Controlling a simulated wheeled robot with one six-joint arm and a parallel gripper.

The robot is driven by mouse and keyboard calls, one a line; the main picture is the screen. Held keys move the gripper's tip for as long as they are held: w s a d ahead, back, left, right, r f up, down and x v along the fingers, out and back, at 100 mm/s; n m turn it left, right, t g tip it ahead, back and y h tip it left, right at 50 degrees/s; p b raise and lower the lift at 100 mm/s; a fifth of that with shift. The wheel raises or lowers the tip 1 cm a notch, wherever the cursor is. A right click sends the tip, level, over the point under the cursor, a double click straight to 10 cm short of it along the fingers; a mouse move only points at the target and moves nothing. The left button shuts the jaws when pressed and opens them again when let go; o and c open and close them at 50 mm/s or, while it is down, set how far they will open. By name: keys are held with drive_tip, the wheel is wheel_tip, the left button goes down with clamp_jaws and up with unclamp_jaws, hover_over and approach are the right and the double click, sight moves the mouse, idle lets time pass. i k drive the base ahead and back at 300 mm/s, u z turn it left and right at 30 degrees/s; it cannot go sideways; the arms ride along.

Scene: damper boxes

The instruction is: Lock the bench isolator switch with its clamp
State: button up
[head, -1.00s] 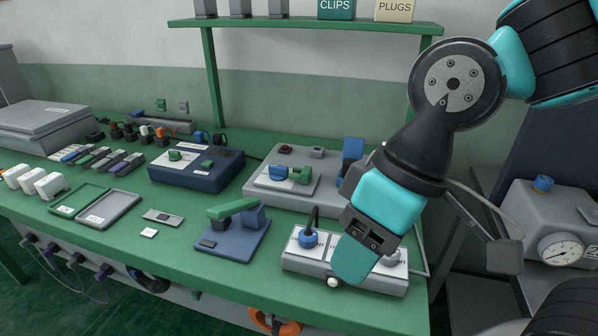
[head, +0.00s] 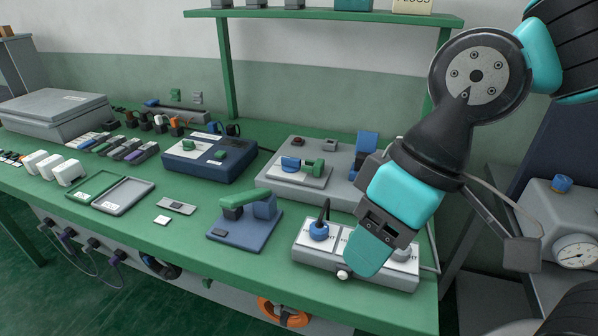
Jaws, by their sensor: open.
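My gripper (head: 365,255) points down at the front right of the green bench, in front of a grey box (head: 305,258) with a blue round plug or knob (head: 319,231). It is open, and I see nothing held in it. It hides part of this box's labelled top; whether it touches the box I cannot tell. Left of it, a blue base (head: 240,232) carries a green lever (head: 240,198) and a blue block, like a clamp. Behind, a grey box (head: 270,183) carries a plate with a blue part and a green handle (head: 313,168). Which one is the isolator is unclear.
A navy box (head: 205,165) with a green switch stands behind left. Green and grey trays (head: 123,197), white blocks and several small connectors fill the left side. A shelf (head: 320,14) spans the back. A gauge unit (head: 575,250) stands right of the bench.

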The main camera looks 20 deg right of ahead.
sight(318, 169)
drive_tip(key=z, duration=1.15)
drive_tip(key=k, duration=0.8)
drive_tip(key=u, duration=0.8)
drive_tip(key=i, duration=0.95)
drive_tip(key=z, duration=0.05)
